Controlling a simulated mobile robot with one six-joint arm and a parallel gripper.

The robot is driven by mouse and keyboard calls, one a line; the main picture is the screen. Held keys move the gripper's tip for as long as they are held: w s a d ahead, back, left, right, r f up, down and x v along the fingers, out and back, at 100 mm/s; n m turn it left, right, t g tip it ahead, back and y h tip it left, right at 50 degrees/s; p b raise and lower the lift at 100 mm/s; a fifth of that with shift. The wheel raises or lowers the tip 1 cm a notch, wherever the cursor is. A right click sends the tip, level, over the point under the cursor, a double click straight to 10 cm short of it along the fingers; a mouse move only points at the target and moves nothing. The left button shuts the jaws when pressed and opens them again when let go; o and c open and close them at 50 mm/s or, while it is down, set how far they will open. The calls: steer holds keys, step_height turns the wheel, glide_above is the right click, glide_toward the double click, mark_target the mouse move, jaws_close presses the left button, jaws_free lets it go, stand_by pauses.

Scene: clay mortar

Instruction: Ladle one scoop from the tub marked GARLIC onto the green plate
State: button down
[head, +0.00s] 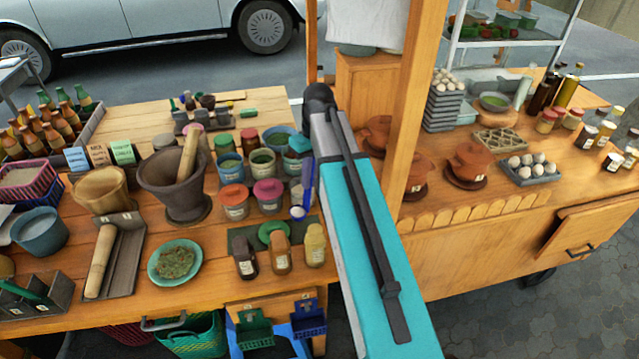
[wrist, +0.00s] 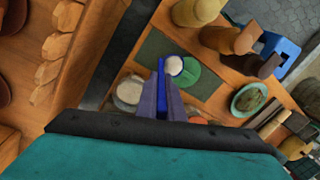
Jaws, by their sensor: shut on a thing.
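My gripper (wrist: 164,92) is shut on a blue ladle, whose handle (head: 309,178) hangs down in the head view. The ladle's pale bowl (head: 298,212) is at the front right of the tubs; it also shows in the wrist view (wrist: 174,66). I cannot tell whether it holds anything. Tubs with orange (head: 233,194), pink (head: 267,192) and other rims stand left of the ladle. Their labels are too small to read, so I cannot tell which is GARLIC. The green plate (head: 151,268), bearing a green-brown heap, lies to the front left, apart from the ladle.
Three bottles (head: 280,255) stand along the front of a dark green mat (head: 238,240), with a green lid (head: 272,232) behind. A large mortar with a pestle (head: 176,185) stands behind the plate. A wooden post (head: 410,110) rises right of my arm.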

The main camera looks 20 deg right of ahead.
steer(key=a+n+b, duration=0.1)
steer(key=w+a+f+n+b, duration=0.1)
steer(key=w+a+f+b, duration=0.1)
steer(key=shift+a+f+n, duration=0.1)
steer(key=shift+a+n, duration=0.15)
steer(key=shift+n, duration=0.15)
steer(key=shift+a, duration=0.1)
